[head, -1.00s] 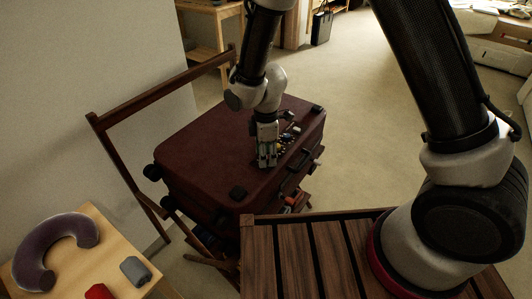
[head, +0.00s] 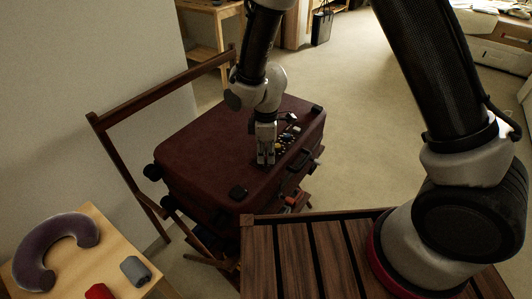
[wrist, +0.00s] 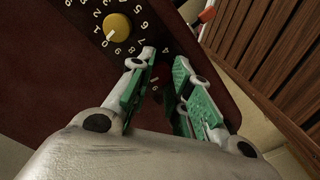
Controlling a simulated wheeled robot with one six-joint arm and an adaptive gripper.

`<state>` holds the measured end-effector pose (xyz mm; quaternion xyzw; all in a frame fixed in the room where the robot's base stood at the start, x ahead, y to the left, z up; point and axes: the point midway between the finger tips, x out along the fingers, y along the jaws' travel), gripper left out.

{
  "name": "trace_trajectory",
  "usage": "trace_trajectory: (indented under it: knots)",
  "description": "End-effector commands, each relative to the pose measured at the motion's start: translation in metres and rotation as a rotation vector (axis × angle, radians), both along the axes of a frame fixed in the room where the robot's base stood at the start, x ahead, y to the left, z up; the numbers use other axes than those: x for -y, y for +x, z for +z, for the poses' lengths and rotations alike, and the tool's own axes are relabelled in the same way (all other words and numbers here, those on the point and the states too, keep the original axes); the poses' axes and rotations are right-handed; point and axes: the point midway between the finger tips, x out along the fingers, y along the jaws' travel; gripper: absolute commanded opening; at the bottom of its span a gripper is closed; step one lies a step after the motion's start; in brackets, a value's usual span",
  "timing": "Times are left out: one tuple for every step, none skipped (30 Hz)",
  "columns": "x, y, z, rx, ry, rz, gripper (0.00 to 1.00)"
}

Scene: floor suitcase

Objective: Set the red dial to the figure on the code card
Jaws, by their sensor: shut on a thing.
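The maroon suitcase (head: 215,145) lies flat, with a panel of small dials (head: 287,138) on top near its front edge. I cannot make out the code card or the red dial's setting.
The suitcase rests on a wooden folding chair (head: 105,121). A slatted wooden surface (head: 290,262) is in front. A small table at lower left holds a purple neck pillow (head: 75,228), a grey item (head: 135,270) and a red item (head: 98,292).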

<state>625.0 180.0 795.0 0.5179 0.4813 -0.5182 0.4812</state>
Motion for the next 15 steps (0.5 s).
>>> trace_trajectory:
  knots:
    - [-0.0001, 0.0002, 0.0003, 0.000, 0.000, -0.036, 0.00]
    - [-0.0001, 0.0002, 0.0003, 0.000, 0.000, -0.063, 0.00]
    - [-0.0002, 0.0003, 0.0003, 0.001, 0.001, -0.100, 0.00]
    - [-0.0001, 0.0003, 0.0003, 0.000, 0.001, -0.128, 0.00]
    - [-0.0001, 0.0003, 0.0003, 0.000, 0.001, -0.157, 0.00]
    - [-0.0001, 0.0003, 0.0003, 0.000, 0.001, -0.195, 0.00]
    - [-0.0002, 0.0003, 0.0003, 0.000, 0.001, -0.224, 0.00]
    - [-0.0002, 0.0003, 0.0003, 0.001, 0.001, -0.252, 0.00]
    - [-0.0002, 0.0003, 0.0003, 0.000, 0.001, -0.290, 0.00]
    - [-0.0002, 0.0003, 0.0003, 0.000, 0.001, -0.319, 0.00]
    - [-0.0002, 0.0003, 0.0003, 0.000, 0.001, -0.348, 0.00]
    - [-0.0002, 0.0003, 0.0003, 0.000, 0.001, -0.386, 0.00]
    - [-0.0002, 0.0003, 0.0003, 0.000, 0.001, -0.414, 0.00]
    - [-0.0002, 0.0003, 0.0003, 0.000, 0.001, -0.443, 0.00]
    - [-0.0002, 0.0004, 0.0003, 0.000, 0.001, -0.481, 0.00]
